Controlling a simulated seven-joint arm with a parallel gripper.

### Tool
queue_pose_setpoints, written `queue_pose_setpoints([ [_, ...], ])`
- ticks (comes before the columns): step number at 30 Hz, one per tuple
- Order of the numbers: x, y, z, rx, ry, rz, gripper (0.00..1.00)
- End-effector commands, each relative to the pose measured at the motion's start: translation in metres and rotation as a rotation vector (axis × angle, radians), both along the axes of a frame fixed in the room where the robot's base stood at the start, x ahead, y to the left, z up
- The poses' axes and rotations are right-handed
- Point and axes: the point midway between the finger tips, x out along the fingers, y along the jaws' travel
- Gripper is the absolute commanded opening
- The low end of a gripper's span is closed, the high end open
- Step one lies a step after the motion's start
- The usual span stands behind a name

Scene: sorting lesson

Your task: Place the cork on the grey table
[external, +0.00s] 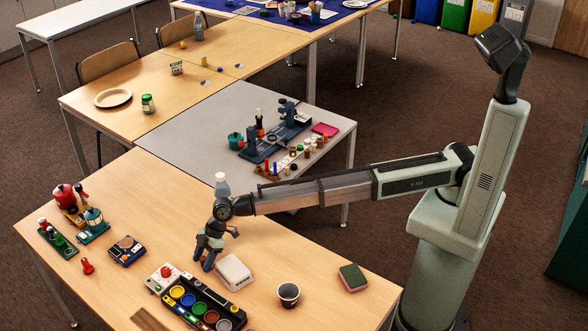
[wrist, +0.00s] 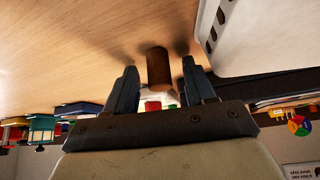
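The cork (wrist: 158,65) is a brown cylinder on the wooden table in the wrist view. It stands in line with the gap between my gripper's (wrist: 160,78) two dark fingers, with space showing on both sides. The fingers are open and hold nothing. In the external view my gripper (external: 207,264) points down low over the near wooden table (external: 170,195); I cannot make out the cork there. The grey table (external: 185,128) is behind the near wooden table, with a bare left part.
A white box (external: 234,272) is close right of my gripper. A paint tray (external: 203,308) lies in front, and a dark cup (external: 288,294) and a sponge (external: 352,278) are further right. A blue toy stand (external: 268,140) and several small items crowd the grey table's right side.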

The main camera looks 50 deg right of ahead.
Motion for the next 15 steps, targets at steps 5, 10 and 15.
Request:
queue_pose_setpoints([
  [5, -0.0001, 0.0, 0.0002, 0.0, 0.0, 0.0, 0.37],
  [10, -0.0001, -0.0001, 0.0003, 0.0, 0.0, 0.0, 0.21],
  [15, -0.0001, -0.0001, 0.0004, 0.0, 0.0, 0.0, 0.05],
])
